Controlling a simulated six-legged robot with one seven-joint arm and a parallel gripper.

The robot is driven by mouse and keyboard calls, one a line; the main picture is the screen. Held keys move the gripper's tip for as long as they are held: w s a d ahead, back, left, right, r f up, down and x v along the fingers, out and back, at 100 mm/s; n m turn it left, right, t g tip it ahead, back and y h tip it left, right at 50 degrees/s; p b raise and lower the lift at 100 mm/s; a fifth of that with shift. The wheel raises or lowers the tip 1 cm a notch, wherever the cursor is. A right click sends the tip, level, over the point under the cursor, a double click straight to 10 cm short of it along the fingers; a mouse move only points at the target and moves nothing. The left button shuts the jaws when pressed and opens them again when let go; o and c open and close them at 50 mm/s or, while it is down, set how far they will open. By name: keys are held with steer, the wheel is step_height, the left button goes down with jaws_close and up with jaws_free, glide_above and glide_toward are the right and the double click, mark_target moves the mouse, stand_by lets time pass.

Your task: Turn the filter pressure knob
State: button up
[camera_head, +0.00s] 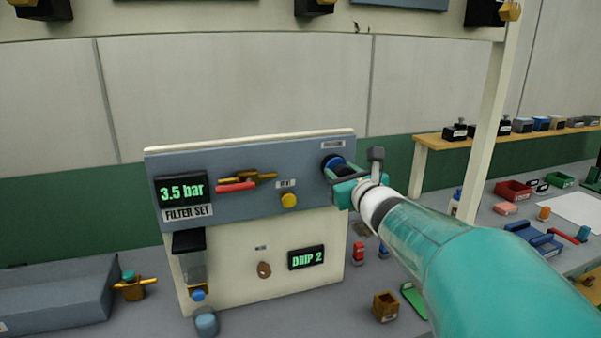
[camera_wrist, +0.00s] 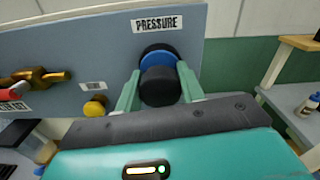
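The pressure knob is a round black knob with a blue ring, on the upper right of a grey-blue panel (camera_head: 240,205). It shows in the wrist view (camera_wrist: 158,84) under a PRESSURE label (camera_wrist: 157,24), and partly in the head view (camera_head: 333,162). My gripper (camera_wrist: 159,76) is at the knob, with one teal finger on each side of it. The fingers lie very close to the knob's sides; I cannot tell whether both press on it. In the head view, my gripper (camera_head: 346,178) hides part of the knob. The FILTER SET display (camera_head: 182,192) reads 3.5 bar.
A brass valve with a red handle (camera_head: 240,183) and a yellow knob (camera_head: 289,201) sit left of the pressure knob. Below are a brown knob (camera_head: 264,270) and a DRIP 2 display (camera_head: 306,257). A cream post (camera_head: 487,110) and a bench with small parts stand right.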

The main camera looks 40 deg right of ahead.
steer(key=shift+n, duration=0.8)
steer(key=o, duration=1)
steer(key=shift+c, duration=0.2)
steer(key=v, duration=1.4)
steer(key=shift+w+a, duration=0.1)
steer(key=shift+w, duration=0.05)
